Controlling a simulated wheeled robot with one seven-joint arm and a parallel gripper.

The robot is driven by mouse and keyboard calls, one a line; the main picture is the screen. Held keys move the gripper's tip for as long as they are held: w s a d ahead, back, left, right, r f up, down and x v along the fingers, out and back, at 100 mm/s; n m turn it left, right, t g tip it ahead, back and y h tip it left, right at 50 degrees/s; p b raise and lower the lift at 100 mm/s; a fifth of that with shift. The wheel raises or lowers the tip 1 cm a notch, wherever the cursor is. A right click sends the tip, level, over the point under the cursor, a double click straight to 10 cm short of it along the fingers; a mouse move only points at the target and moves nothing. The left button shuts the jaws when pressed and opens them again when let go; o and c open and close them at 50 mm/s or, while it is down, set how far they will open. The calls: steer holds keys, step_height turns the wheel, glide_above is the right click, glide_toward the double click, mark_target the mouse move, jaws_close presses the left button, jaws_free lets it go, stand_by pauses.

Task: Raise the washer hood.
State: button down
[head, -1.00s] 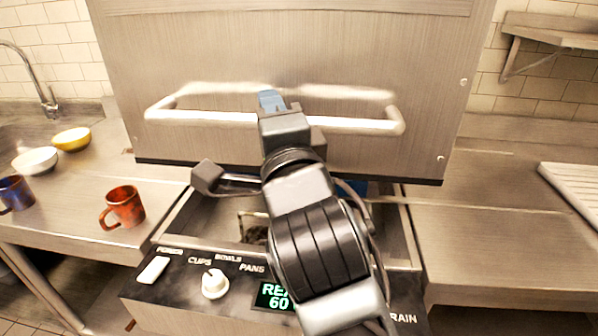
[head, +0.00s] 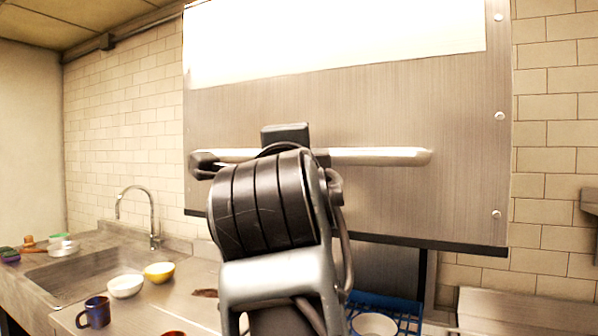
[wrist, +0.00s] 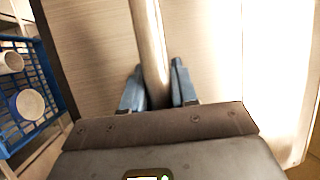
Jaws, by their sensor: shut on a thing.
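The washer hood (head: 400,110) is a brushed-metal box front with a dark lower edge, standing raised above the washer opening in the head view. Its long bar handle (head: 385,156) runs across its face, and it also shows in the wrist view (wrist: 149,40). My gripper (wrist: 156,88) has its two blue fingers on either side of the bar, shut on it. In the head view my own arm hides the fingers and the middle of the handle.
A blue rack (head: 385,303) with a white bowl (head: 374,325) shows below the hood; the wrist view also shows the rack (wrist: 42,88). A blue mug (head: 94,313), white bowl (head: 125,286) and yellow bowl (head: 159,272) stand on the left counter by the sink (head: 80,272).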

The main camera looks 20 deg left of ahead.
steer(key=shift+r, duration=0.1)
steer(key=c, duration=1)
jaws_free()
steer(key=shift+o, duration=0.2)
steer(key=b+v, duration=0.2)
steer(key=v, duration=0.6)
steer(key=shift+w, duration=0.1)
